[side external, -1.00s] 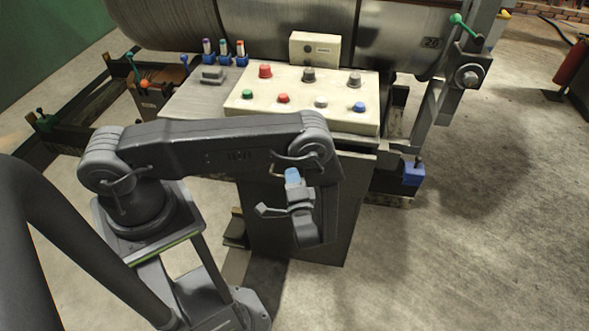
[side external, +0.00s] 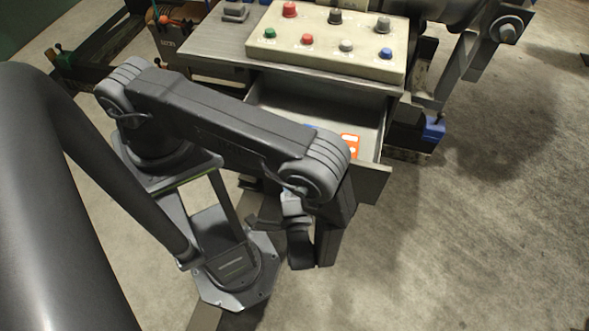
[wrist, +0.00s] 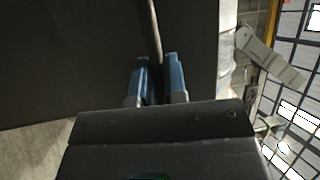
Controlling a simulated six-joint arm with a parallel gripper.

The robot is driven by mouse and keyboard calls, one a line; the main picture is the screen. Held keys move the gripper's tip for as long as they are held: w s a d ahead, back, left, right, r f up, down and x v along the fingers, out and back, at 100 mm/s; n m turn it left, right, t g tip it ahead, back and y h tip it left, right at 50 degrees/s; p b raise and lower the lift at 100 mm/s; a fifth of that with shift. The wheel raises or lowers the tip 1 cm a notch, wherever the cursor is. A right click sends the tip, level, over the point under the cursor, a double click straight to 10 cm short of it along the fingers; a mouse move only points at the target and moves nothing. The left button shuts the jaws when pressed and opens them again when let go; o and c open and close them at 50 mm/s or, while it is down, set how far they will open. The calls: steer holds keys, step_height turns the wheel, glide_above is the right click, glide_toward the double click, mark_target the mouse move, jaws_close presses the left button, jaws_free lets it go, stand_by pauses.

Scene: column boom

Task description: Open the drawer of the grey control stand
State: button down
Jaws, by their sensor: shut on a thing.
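The grey control stand (side external: 215,45) has its drawer (side external: 372,180) pulled out toward my arm. The drawer's inside shows, with an orange and white item (side external: 350,146) and a bit of something blue in it. In the wrist view my gripper (wrist: 158,62) has its two blue fingers on either side of a dark bar, the drawer handle (wrist: 151,30), on the dark drawer front (wrist: 70,50). The gripper is shut on the handle. In the side view the wrist and arm hide the fingers and the handle.
A cream button panel (side external: 325,50) with several coloured buttons sits on the stand top. A blue block (side external: 433,128) is to the right of the stand. Open concrete floor (side external: 480,240) lies to the right.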

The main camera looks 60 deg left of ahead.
steer(key=shift+s+d, duration=0.15)
steer(key=c, duration=1.2)
jaws_free()
steer(key=r+v, duration=0.1)
steer(key=v, duration=0.4)
step_height(320, 180, up, 6)
